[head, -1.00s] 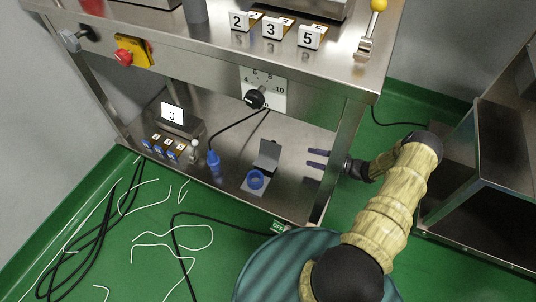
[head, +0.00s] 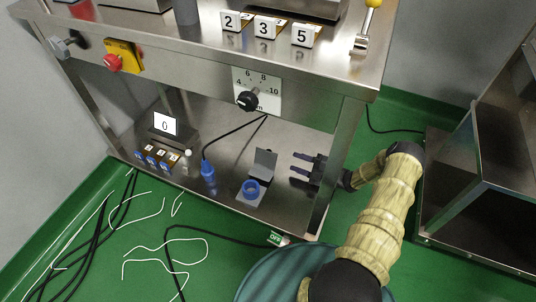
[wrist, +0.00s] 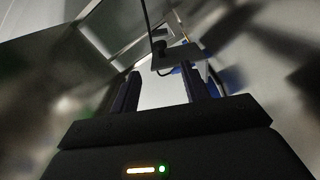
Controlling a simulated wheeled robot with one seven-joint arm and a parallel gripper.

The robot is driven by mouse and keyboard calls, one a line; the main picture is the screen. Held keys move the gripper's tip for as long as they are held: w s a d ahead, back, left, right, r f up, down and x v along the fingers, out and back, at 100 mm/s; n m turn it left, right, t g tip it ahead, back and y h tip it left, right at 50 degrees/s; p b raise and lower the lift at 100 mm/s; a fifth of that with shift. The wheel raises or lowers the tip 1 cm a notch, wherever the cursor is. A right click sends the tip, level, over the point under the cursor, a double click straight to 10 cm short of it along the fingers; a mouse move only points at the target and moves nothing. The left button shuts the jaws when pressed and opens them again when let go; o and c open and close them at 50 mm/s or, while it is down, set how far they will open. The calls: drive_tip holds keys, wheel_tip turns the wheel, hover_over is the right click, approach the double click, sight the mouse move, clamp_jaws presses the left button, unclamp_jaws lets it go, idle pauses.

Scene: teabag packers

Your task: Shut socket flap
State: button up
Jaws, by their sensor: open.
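The socket (head: 251,188) is a blue ring on a grey plate on the lower shelf. Its grey flap (head: 264,161) stands raised at the back of the plate, so the socket is uncovered. My gripper (head: 296,168) reaches in from the right, low over the shelf. Its two dark fingers are apart and point left toward the flap, with a gap between them and it. In the wrist view my gripper (wrist: 163,82) shows open fingers with a pale surface between them; I cannot tell which thing that is.
A blue plug (head: 208,171) on a black cable stands left of the socket. A small display (head: 165,124) and numbered switches (head: 157,156) are farther left. A table leg (head: 340,160) stands close to my arm. The worktop with a dial (head: 248,100) is above.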

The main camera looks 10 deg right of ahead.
sight(268, 152)
drive_tip(key=b+x, duration=0.2)
drive_tip(key=x, duration=0.3)
drive_tip(key=b+x, duration=0.2)
drive_tip(key=x, duration=0.4)
drive_tip(key=shift+w+a+f+b, duration=0.1)
drive_tip(key=shift+a+f+b, duration=0.1)
drive_tip(key=shift+a+b, duration=0.15)
drive_tip(key=shift+w+a+r, duration=0.2)
drive_tip(key=shift+w+a, duration=0.2)
clamp_jaws()
